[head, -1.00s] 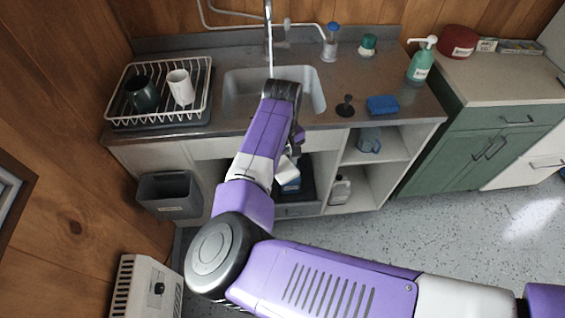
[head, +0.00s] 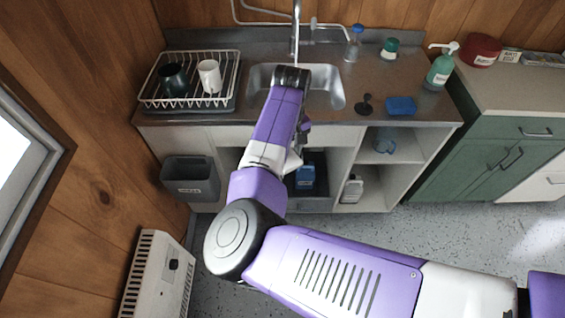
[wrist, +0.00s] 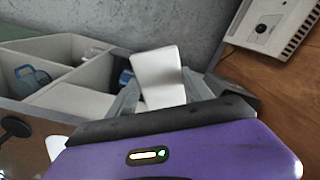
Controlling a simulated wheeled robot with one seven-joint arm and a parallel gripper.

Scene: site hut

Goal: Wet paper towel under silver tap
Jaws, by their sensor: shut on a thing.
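The silver tap (head: 296,32) stands upright at the back of the steel sink (head: 336,92), at the top middle of the head view. My wrist is at the sink's front edge, and my arm hides part of the basin. In the wrist view my gripper (wrist: 161,88) is shut on a white paper towel (wrist: 157,70), which sticks out beyond the grey fingers. In the head view the towel shows only as a small white patch (head: 293,161) beside my arm, in front of the cabinet. No water is visible at the tap.
A dish rack (head: 148,98) with two mugs stands left of the sink. A black plunger-like item (head: 365,106) and a blue sponge (head: 401,105) lie to the right. A heater (head: 158,275) stands at lower left.

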